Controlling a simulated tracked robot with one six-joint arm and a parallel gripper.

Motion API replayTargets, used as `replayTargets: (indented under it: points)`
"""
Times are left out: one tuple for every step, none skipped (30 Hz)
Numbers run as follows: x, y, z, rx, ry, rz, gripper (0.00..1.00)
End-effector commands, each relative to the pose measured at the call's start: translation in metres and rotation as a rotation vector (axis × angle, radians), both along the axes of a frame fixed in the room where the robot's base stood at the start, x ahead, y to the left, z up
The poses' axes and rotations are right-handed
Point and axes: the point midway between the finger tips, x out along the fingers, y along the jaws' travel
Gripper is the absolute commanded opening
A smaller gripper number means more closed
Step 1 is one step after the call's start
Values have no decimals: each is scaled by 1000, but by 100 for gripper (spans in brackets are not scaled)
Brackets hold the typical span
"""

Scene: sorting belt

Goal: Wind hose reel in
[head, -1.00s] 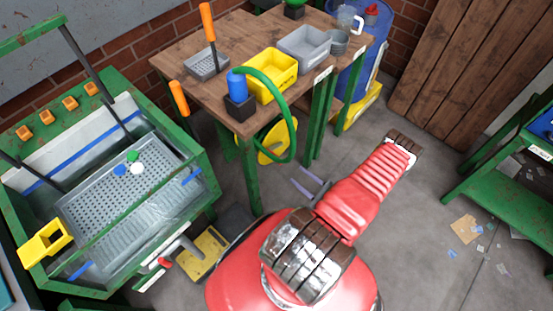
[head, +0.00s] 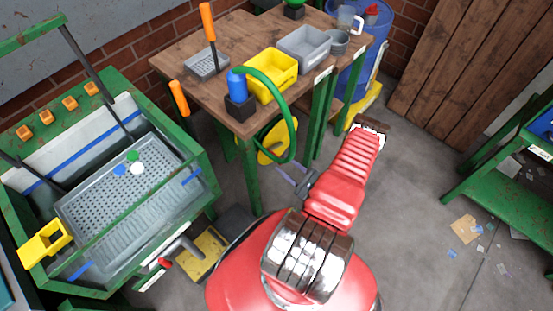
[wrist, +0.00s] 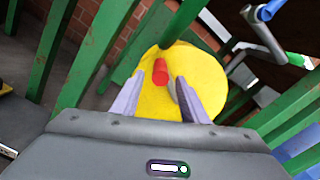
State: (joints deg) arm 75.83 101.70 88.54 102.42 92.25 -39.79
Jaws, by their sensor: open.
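The hose reel is a yellow disc (head: 268,150) below the front of the wooden bench. Its green hose (head: 294,125) loops down from the blue nozzle (head: 237,84) on the bench edge. In the wrist view the reel's yellow face (wrist: 208,78) fills the middle, with a red crank knob (wrist: 160,72) on it. My gripper (wrist: 161,78) is open, with its two lavender fingers either side of the knob in the picture. I cannot tell whether the knob lies between the fingertips or just beyond them. In the head view my gripper (head: 292,178) is partly hidden near the reel.
Green bench legs (head: 249,175) stand close beside the reel, and a green bar crosses in front of it in the wrist view. The bench top (head: 190,55) carries yellow and grey bins. A green washing station (head: 205,185) stands at left.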

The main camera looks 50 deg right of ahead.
Motion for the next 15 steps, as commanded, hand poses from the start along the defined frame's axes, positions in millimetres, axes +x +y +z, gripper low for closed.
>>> replayTargets:
  points:
    - [6,1,0,0,0,4,40]
    - [10,1,0,0,0,4,40]
    - [14,1,0,0,0,4,40]
    - [18,1,0,0,0,4,40]
    - [21,1,0,0,1,3,40]
    - [25,2,0,0,0,4,40]
    - [29,2,0,0,0,4,40]
    - [32,2,0,-1,1,3,40]
    - [37,2,0,-1,1,3,40]
    - [40,2,0,-1,1,3,40]
    - [43,2,0,0,1,3,40]
    - [46,2,0,0,0,2,40]
    - [48,2,0,0,0,2,40]
    - [50,2,0,0,0,2,40]
    - [52,2,0,0,1,2,40]
